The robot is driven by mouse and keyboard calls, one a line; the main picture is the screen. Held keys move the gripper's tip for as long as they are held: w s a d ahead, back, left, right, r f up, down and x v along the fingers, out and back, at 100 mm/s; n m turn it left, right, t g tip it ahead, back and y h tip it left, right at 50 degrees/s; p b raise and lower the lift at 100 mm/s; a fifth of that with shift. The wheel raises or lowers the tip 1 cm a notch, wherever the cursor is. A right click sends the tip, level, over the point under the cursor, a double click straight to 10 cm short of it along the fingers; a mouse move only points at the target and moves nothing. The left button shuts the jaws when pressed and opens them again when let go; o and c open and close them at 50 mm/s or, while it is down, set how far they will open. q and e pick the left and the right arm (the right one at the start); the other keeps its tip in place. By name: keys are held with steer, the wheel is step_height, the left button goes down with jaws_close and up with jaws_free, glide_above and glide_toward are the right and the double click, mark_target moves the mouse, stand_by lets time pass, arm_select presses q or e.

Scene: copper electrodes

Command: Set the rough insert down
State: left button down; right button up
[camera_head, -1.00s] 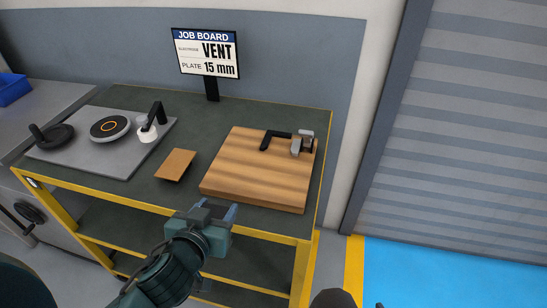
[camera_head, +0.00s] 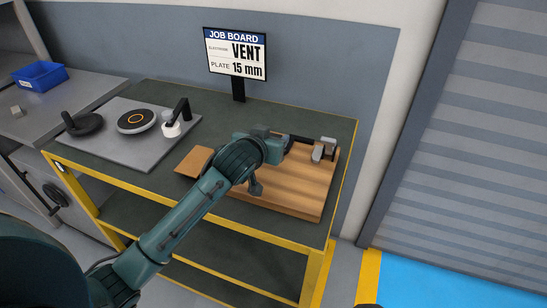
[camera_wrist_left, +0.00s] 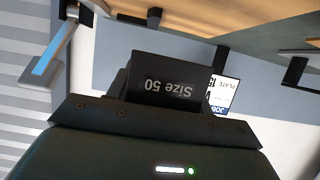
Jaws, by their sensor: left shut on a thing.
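My left gripper (camera_head: 284,143) is over the wooden board, at the left end of a black bar (camera_head: 300,139). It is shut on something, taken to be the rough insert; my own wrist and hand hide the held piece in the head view. I cannot tell whether it touches the board. The left wrist view is upside down and shows the dark hand with a black part marked "Size 50", but no clear view of the held piece.
The wooden board (camera_head: 300,205) carries grey blocks (camera_head: 319,151) near its back right corner. A small brown plate (camera_head: 191,163) lies left of it. A grey slab (camera_head: 125,151) holds round fixtures. A blue bin (camera_head: 39,76) stands far left.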

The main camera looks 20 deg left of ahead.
arm_select(q)
steer(key=shift+f, duration=2.6)
steer(key=shift+f, duration=0.1)
steer(key=c, duration=0.6)
jaws_free()
steer(key=shift+f, duration=0.2)
